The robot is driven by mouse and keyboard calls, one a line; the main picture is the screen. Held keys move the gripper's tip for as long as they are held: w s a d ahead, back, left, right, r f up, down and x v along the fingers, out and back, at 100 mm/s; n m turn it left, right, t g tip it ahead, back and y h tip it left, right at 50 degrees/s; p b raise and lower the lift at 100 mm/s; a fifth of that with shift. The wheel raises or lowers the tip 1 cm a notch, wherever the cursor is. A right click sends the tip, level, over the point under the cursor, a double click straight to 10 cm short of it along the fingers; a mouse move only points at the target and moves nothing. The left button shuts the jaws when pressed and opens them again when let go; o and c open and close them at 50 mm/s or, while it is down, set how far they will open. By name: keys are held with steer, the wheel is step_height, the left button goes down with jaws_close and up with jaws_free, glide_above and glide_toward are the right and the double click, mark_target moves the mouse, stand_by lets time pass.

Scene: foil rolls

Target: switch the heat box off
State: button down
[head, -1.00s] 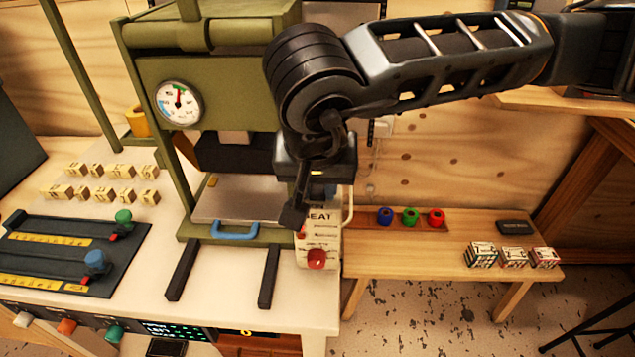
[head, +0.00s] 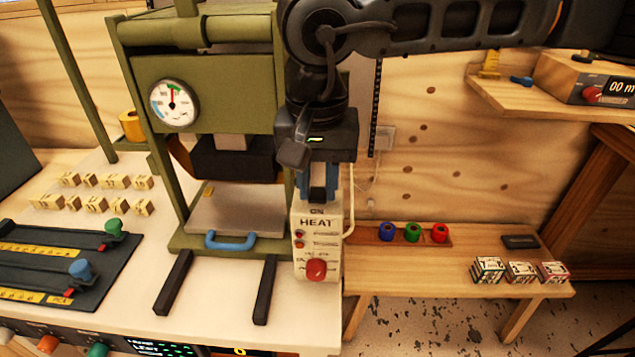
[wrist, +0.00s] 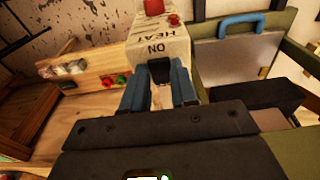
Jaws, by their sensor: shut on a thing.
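The heat box (head: 316,246) is a cream box at the right end of the white bench, beside the green press. Its front reads HEAT, with ON near the top edge, small red lights and a red knob (head: 316,269). My gripper (head: 318,188) points down onto the top of the box, with its blue fingers at the ON label. In the wrist view the fingers stand on either side of a dark switch (wrist: 160,70) beside the ON lettering, closed on it. The fingers partly hide the switch, and I cannot tell its tilt.
The green press (head: 215,95) with a gauge and a blue-handled plate (head: 231,240) stands close on the left. A low wooden bench (head: 400,268) at right holds coloured rings and several small boxes. A cable runs along the heat box's right side.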

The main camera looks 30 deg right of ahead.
mark_target(317, 200)
steer(key=c, duration=0.9)
jaws_free()
steer(key=shift+r, duration=0.1)
steer(key=r, duration=0.7)
steer(key=shift+s+a+r, duration=0.25)
steer(key=shift+s, duration=0.1)
